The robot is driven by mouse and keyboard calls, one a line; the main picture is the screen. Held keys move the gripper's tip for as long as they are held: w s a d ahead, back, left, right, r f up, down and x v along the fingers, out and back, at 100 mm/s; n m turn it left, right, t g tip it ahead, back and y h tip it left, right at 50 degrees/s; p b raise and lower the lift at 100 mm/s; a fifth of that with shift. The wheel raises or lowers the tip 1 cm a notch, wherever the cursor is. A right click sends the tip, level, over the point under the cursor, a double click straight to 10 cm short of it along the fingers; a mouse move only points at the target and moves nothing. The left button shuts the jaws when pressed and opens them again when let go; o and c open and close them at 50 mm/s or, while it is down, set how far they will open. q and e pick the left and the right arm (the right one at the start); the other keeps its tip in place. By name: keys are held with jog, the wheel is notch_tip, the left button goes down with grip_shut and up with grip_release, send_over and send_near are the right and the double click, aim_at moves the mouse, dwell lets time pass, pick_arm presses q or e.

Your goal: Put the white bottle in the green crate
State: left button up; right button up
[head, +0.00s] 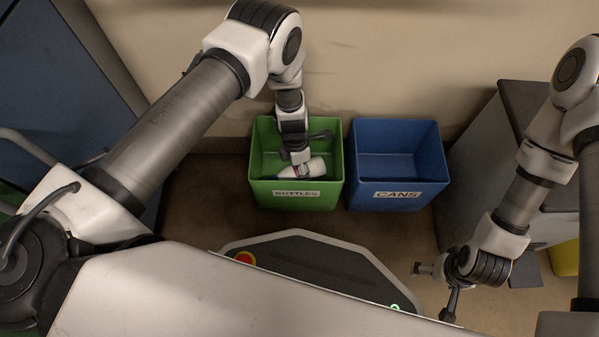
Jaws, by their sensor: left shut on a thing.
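The green crate (337,190), labelled BOTTLES, stands on the floor against the wall. The white bottle (315,168) has a dark and red marking and is tilted nearly flat within the crate's opening. My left gripper (299,160) reaches down into the crate from above and is shut on the bottle, hiding part of it. I cannot tell whether the bottle touches the crate floor. My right gripper (422,269) is low at the right, away from the crate; its fingers are too small to read.
A blue crate (398,197) labelled CANS stands just right of the green crate. A grey cabinet (485,150) is further right, with a yellow object (565,258) at the edge. The wall is close behind the crates. Some brown floor is clear in front of them.

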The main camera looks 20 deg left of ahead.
pick_arm(q)
jog(key=shift+f, duration=0.15)
jog(key=o, duration=1.3)
jog(key=shift+c, duration=0.2)
jog(key=shift+r, duration=0.5)
jog(key=p+v, duration=0.4)
jog(key=v, duration=0.3)
jog(key=shift+r, duration=0.1)
